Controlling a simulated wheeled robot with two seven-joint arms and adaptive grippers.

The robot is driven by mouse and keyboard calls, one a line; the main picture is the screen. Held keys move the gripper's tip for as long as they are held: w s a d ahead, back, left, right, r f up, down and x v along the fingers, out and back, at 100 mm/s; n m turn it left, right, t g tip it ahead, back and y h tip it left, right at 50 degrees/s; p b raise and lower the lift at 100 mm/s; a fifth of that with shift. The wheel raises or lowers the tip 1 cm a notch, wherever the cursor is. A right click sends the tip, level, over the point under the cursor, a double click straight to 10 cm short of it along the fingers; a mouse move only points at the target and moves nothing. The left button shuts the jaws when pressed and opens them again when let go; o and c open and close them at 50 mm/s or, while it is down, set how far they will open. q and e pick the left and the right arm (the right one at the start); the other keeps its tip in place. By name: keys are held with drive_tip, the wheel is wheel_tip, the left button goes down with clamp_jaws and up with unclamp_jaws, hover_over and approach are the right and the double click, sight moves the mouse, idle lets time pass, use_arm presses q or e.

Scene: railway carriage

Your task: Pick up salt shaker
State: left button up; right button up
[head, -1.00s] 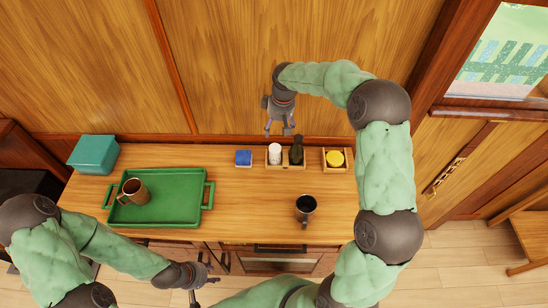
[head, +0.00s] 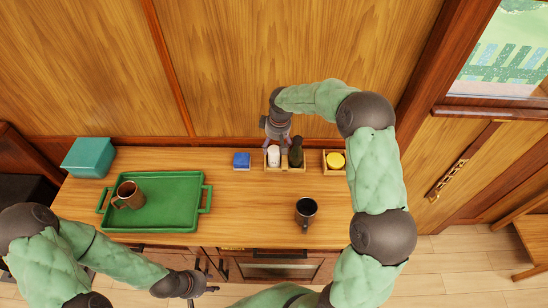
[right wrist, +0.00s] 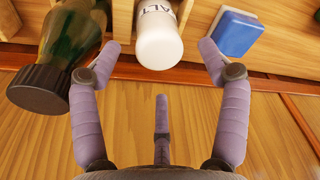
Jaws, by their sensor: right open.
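The white salt shaker (head: 273,157) stands in a small wooden holder (head: 285,170) at the back of the counter. In the right wrist view the salt shaker (right wrist: 158,42) shows part of its dark lettering. My right gripper (head: 278,141) is open above it. Its purple-grey fingers (right wrist: 160,62) are spread on both sides of the shaker, with the third finger below in that view; none visibly grips it. My left gripper (head: 208,280) is empty, with spread fingers, in front of the counter.
A dark bottle (head: 296,154) stands beside the shaker, close to a finger. A blue box (head: 242,161) and a yellow item (head: 335,160) flank the holder. A black mug (head: 306,210), a green tray (head: 165,212) with a brown mug (head: 128,195), and a teal box (head: 88,157) are further away.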

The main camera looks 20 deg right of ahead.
sight(274, 150)
wheel_tip(274, 150, down, 4)
drive_tip(key=shift+a+f, duration=0.15)
drive_tip(key=c, duration=1.3)
